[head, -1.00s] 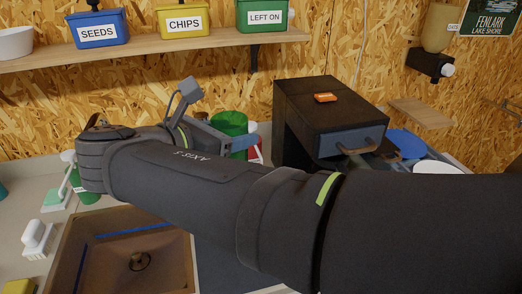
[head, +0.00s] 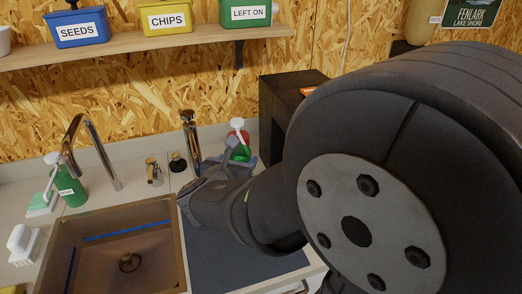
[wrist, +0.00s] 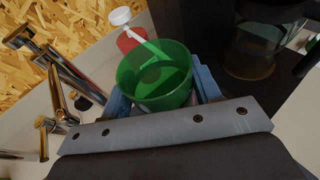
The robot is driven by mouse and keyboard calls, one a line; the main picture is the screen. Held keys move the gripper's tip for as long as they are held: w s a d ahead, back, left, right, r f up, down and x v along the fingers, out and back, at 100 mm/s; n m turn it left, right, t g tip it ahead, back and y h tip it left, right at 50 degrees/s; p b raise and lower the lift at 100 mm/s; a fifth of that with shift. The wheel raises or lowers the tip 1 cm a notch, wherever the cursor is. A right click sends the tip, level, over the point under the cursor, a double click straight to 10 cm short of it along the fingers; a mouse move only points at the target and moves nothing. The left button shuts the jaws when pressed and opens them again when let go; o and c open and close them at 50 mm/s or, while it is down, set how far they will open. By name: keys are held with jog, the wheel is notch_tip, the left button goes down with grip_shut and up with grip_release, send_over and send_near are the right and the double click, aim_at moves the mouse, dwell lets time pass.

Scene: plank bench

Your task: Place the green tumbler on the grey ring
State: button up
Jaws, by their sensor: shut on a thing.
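The green tumbler (wrist: 153,78) is see-through and sits between the two blue fingers of my gripper (wrist: 162,88), which is shut on it. In the wrist view I look down into its open mouth. In the head view only a small part of the tumbler (head: 243,152) shows behind my gripper (head: 232,158), over the back of the counter. I cannot tell whether its base touches anything. I cannot make out the grey ring in either current view.
A red bottle with a white pump (wrist: 121,17) stands just behind the tumbler. A black machine (head: 283,100) is to the right, with a glass jug (wrist: 258,45) in it. The brown sink (head: 125,262), taps (head: 190,140) and green soap bottle (head: 70,187) are left. A dark mat (head: 230,258) lies clear.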

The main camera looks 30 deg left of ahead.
jog(key=shift+s+a+f, duration=0.7)
jog(key=shift+a+f, duration=0.95)
jog(key=shift+f, duration=0.1)
jog(key=shift+s+a+f, duration=0.75)
jog(key=shift+a+f, duration=0.9)
jog(key=shift+f, duration=0.05)
jog(key=shift+s+a+f, duration=0.7)
jog(key=shift+a+f, duration=0.95)
jog(key=shift+f, duration=0.1)
jog(key=shift+f, duration=0.1)
jog(key=o, duration=1.1)
jog(key=shift+s+r, duration=0.1)
jog(key=shift+r, duration=0.1)
jog(key=v, duration=1.1)
jog(key=shift+s+d+r, duration=0.1)
jog(key=shift+s, duration=0.3)
